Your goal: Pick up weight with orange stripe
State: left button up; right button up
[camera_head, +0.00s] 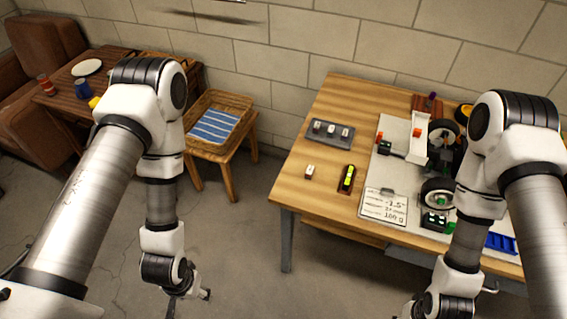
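A grey holder (318,138) on the wooden table carries several small weights with pale tops (331,130). A single small weight (309,171) with a pale top and brownish side stands on the bare wood in front of the holder. The orange stripe is too small to make out on any of them. My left gripper (189,300) hangs at the lower left over the floor, away from the table. Its dark fingertips look spread apart with nothing between them. My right arm reaches down over the table's right side; its fingers are below the picture edge.
A yellow-and-black level (347,178) lies right of the single weight. A car chassis with wheels (437,193) stands on a pale board (374,206) with a labelled clipboard (385,206). A blue tray (501,243) is at right. A stool with a basket (217,124) stands left of the table.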

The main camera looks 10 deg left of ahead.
aim_at(309, 174)
jog(key=i+l+u, duration=0.1)
jog(key=l, duration=0.3)
jog(key=l+u, duration=0.1)
jog(key=l, duration=0.35)
jog(key=i+l, duration=0.15)
jog(key=l, duration=0.25)
jog(key=u, duration=0.05)
